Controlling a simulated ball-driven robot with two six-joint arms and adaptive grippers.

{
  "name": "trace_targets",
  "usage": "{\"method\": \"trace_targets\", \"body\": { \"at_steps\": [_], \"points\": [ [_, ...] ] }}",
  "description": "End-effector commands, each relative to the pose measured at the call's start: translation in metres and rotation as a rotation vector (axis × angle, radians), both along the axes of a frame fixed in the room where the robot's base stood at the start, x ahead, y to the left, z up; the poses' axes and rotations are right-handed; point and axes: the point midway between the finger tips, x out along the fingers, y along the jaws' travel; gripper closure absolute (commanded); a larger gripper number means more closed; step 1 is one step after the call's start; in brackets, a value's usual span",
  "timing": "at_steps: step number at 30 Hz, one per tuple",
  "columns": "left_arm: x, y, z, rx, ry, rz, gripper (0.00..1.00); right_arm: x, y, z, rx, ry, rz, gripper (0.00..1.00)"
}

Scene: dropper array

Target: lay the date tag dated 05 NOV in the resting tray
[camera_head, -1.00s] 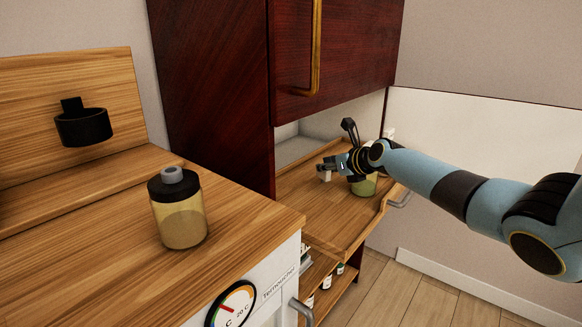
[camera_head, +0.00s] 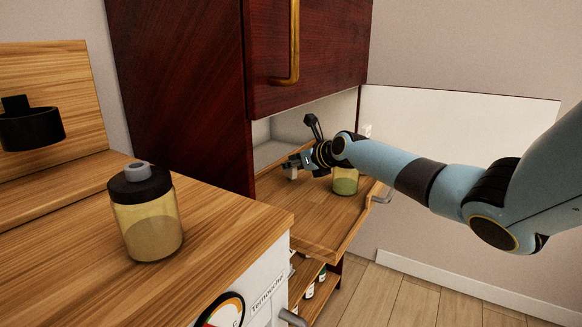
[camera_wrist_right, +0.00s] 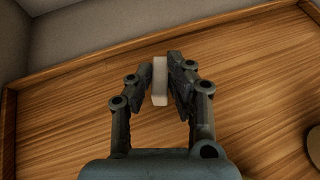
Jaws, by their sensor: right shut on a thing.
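My right gripper (camera_wrist_right: 160,82) is shut on a small white block-like thing (camera_wrist_right: 159,80), which I take to be the date tag; no writing on it can be read. In the head view the right gripper (camera_head: 291,165) is over the wooden pull-out tray (camera_head: 320,215) under the dark red cabinet, and the white thing (camera_head: 292,174) shows just below its fingers. I cannot tell whether the thing touches the wood. I cannot tell whether this wooden tray is the resting tray. My left gripper is not in view.
A jar with greenish contents (camera_head: 345,182) stands on the wooden tray beneath my right wrist. A black-capped bottle (camera_head: 150,220) stands on the nearer wooden counter, with a black ring holder (camera_head: 32,130) behind. Small bottles (camera_head: 310,288) sit on a lower shelf. The tray's front is clear.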

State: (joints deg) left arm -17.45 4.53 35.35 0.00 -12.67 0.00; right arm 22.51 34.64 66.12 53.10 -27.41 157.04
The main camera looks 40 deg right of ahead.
Motion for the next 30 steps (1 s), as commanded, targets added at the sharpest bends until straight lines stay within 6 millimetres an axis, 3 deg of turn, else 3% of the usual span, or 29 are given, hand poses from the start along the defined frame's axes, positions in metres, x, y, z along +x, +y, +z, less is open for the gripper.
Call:
{"method": "trace_targets", "body": {
  "at_steps": [7,8,12,23,30],
  "points": [
    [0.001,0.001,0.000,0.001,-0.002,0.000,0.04,0.000,0.000,-0.004,-0.001,0.000,0.000,1.00],
    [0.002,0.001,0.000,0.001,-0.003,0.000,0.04,0.000,0.000,-0.004,-0.002,0.000,0.000,0.80],
    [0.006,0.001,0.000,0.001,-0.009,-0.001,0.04,0.000,0.000,-0.004,-0.001,0.000,0.000,0.61],
    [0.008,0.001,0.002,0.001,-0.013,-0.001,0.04,-0.001,0.000,0.002,-0.001,0.000,0.000,0.60],
    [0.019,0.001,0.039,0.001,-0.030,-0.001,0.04,-0.043,0.001,0.029,-0.007,0.001,0.002,0.60]
  ]
}}
